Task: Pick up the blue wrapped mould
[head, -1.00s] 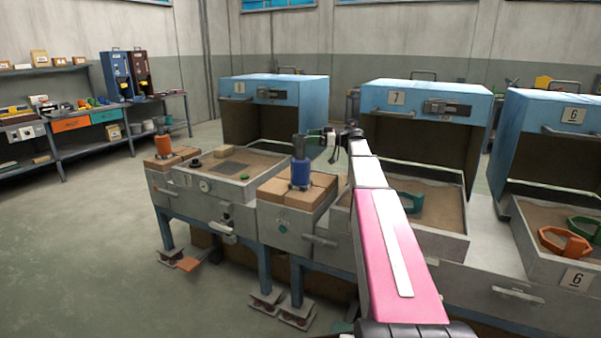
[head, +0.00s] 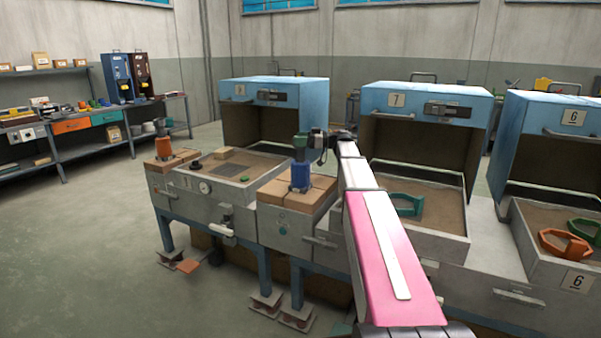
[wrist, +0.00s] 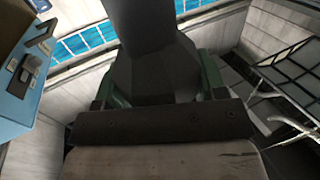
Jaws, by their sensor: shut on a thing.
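The blue wrapped mould (head: 300,177) stands upright on the tan brick top of a grey stand, left of my arm in the head view. It has a narrow grey upper part. My gripper (head: 303,142) is at that upper part, reaching in from the right. In the wrist view a dark grey body with a narrower neck (wrist: 150,45) fills the middle, with green finger parts of my gripper (wrist: 158,88) on both sides of it. My gripper is shut on it. The blue wrap is hidden in the wrist view.
An orange wrapped mould (head: 163,147) stands on bricks to the left. A sand tray with a gauge (head: 204,187) lies between the two. Blue hoods (head: 275,91) stand behind. A tray with a green frame (head: 408,205) lies right of my arm.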

